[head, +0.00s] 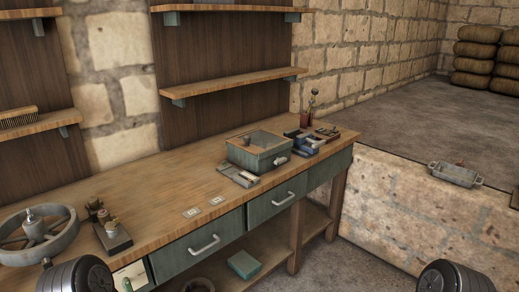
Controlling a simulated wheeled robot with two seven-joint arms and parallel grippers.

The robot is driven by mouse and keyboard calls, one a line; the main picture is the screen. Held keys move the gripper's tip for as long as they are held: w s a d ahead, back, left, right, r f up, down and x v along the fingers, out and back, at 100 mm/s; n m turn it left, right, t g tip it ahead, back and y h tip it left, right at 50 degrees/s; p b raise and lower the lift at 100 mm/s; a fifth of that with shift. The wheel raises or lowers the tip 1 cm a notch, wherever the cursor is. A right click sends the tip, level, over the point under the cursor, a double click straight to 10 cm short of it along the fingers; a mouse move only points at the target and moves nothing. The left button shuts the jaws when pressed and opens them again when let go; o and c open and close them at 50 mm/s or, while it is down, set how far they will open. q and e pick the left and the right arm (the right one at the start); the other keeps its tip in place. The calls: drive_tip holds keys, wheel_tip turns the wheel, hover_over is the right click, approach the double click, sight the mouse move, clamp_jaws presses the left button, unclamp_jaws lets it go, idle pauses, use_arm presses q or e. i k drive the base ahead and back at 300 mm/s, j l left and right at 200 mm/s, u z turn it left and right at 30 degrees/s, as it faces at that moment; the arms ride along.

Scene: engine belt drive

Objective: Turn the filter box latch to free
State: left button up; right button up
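A green box (243,159) with a wooden rim stands on the workbench, right of the middle of the head view. A small pale fitting (281,159) sits on its front near the right corner; it may be a latch, but its position is too small to read. A grey metal box (455,174) with side lugs and a small brown piece on top sits on the stone ledge at the right. I cannot tell which of the two is the filter box. Only dark rounded parts of my arms show at the bottom edge; neither gripper is in view, and both boxes are untouched.
The bench middle is mostly clear. Sacks (475,51) lie far right.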

sight(278, 161)
drive_tip(key=k+l, duration=0.1)
drive_tip(key=i+j, duration=0.1)
drive_tip(key=i+l+u, duration=0.1)
drive_tip(key=i+l, duration=0.2)
drive_tip(key=l, duration=0.25)
drive_tip(key=i+l+u, duration=0.1)
drive_tip(key=i+l, duration=0.2)
drive_tip(key=l, duration=0.25)
drive_tip(key=i+l+u, duration=0.1)
drive_tip(key=i+l, duration=0.2)
drive_tip(key=l, duration=0.25)
drive_tip(key=i+l+u, duration=0.15)
drive_tip(key=l, duration=0.45)
drive_tip(key=i+l+u, duration=0.1)
drive_tip(key=i+l, duration=0.25)
drive_tip(key=l, duration=0.25)
drive_tip(key=i+l+u, duration=0.1)
drive_tip(key=l, duration=0.55)
drive_tip(key=i+l+u, duration=0.1)
drive_tip(key=i+l, duration=0.15)
drive_tip(key=l, duration=0.4)
drive_tip(key=i+l+u, duration=0.1)
drive_tip(key=l, duration=0.6)
drive_tip(key=i, duration=0.05)
